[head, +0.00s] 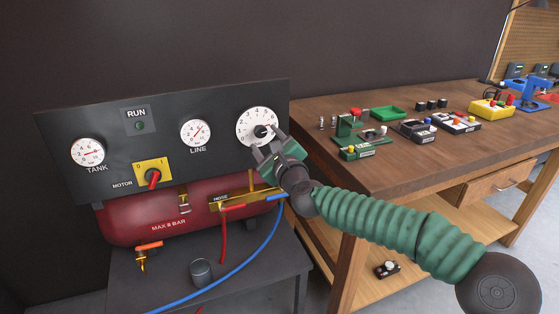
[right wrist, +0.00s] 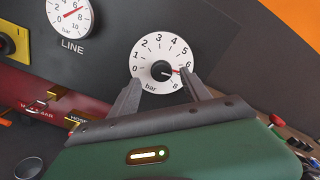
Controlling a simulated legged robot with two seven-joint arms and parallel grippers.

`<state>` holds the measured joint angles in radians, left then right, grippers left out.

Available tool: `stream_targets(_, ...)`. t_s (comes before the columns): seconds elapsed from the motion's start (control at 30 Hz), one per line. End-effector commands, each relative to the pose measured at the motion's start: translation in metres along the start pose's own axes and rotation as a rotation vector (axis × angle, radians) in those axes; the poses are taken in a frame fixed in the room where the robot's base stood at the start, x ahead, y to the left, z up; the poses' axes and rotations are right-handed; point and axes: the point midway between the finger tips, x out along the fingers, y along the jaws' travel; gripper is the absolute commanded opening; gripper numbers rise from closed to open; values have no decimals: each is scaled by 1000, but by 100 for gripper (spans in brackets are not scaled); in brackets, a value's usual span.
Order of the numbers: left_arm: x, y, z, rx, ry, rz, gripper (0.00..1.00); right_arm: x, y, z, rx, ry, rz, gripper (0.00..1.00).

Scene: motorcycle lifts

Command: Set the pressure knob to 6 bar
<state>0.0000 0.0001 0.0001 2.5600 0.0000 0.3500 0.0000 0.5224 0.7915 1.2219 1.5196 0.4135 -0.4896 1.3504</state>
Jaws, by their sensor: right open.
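The pressure knob (head: 261,131) is a black knob on a white round dial at the right end of the dark panel. In the right wrist view the knob (right wrist: 161,70) has a red pointer directed right, close to the 6 mark; exact alignment is hard to tell. The dial is marked in bar. My right gripper (head: 265,141) is at the dial's lower right. Its open fingers (right wrist: 160,79) appear on either side of the knob in the wrist view, with visible space between them and it. Contact with the dial face cannot be told. My left gripper is out of view.
The panel (head: 223,103) also carries the TANK gauge (head: 88,152), LINE gauge (head: 195,132) and red MOTOR switch (head: 153,178). A red tank (head: 150,220) and a blue hose (head: 245,262) are below. A wooden workbench (head: 400,170) with several small devices stands at right.

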Motion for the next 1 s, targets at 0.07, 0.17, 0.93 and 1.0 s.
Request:
stream_targets(0.07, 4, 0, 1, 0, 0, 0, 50, -24, 0, -3, -6, 3, -2, 55)
stream_targets(0.17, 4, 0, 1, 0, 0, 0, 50, -54, -1, -3, -5, 4, -2, 55)
stream_targets(0.93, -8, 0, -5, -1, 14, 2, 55, -133, 8, -4, -24, 8, 20, 55)
stream_targets(1.0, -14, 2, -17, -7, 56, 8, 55, -132, 27, -11, -107, 27, 77, 55)
